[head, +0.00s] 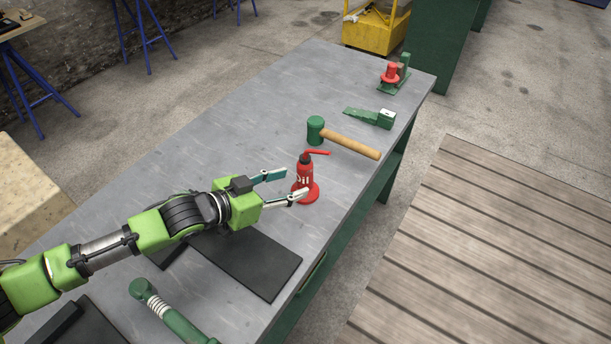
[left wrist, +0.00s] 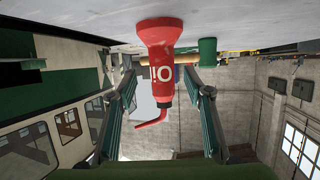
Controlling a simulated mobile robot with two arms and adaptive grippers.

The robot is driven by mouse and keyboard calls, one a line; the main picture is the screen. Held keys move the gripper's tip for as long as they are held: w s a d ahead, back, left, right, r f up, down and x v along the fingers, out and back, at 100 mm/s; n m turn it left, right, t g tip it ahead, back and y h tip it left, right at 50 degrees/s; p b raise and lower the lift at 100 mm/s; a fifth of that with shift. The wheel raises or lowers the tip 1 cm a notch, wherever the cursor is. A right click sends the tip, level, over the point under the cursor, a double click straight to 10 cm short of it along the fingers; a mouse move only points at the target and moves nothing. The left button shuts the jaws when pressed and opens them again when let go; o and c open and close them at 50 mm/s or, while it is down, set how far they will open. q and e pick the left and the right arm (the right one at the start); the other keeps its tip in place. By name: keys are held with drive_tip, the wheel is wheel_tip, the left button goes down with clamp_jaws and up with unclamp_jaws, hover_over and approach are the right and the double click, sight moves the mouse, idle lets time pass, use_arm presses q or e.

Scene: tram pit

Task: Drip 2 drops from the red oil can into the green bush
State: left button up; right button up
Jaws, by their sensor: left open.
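The red oil can (head: 304,188), with a dark collar and a thin bent spout, stands upright on the grey workbench (head: 260,120). My left gripper (head: 295,183) is open beside the can, with its fingertips at either side of the body. In the left wrist view, which is upside down, the can (left wrist: 161,62) shows between the open fingers (left wrist: 159,75); contact cannot be told. A green block-like fixture (head: 404,66) with a red knob-shaped part (head: 390,73) stands at the bench's far end. I cannot tell whether this is the green bush. My right gripper is out of view.
A green mallet (head: 316,130) with a wooden handle lies just beyond the can, and a green wedge-shaped piece (head: 372,117) lies farther back. A dark mat (head: 246,262) and a green tool with a coil (head: 160,303) are near. The bench's left-middle is clear.

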sight(299, 180)
use_arm(q)
drive_tip(key=shift+w+d+f, duration=0.25)
drive_tip(key=shift+w+d, duration=0.3)
drive_tip(key=shift+w+d+f+p, duration=0.15)
drive_tip(key=shift+d+p, duration=0.1)
drive_tip(key=shift+p, duration=0.1)
drive_tip(key=p+x, duration=0.1)
drive_tip(key=x, duration=0.3)
drive_tip(key=shift+w+a+f, duration=0.1)
drive_tip(key=shift+w+f, duration=0.05)
drive_tip(key=shift+f, duration=0.1)
drive_tip(key=shift+c, duration=1.1)
clamp_jaws()
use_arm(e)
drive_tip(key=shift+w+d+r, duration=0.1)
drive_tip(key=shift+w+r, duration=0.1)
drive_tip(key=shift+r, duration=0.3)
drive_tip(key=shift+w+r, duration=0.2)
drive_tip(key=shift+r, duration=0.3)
